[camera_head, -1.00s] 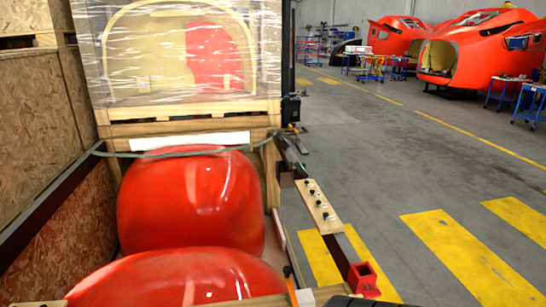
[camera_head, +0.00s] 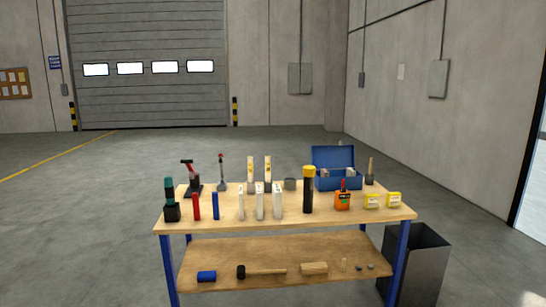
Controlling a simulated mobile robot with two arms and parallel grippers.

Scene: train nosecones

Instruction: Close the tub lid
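A blue box (camera_head: 338,183) stands at the back right of a wooden-topped workbench (camera_head: 225,213). Its lid (camera_head: 333,158) is raised at the back, so the box is open. Some small pale and grey items show inside. It is the only thing here with a lid that I can make out; I cannot tell for sure that it is the tub. Neither of my grippers is in view.
Several bottles, tubes and tools stand on the bench, among them a black bottle with a yellow cap (camera_head: 308,190) and an orange container (camera_head: 342,197). A mallet (camera_head: 260,271) lies on the lower shelf. A dark bin (camera_head: 420,265) stands right. Floor ahead is clear.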

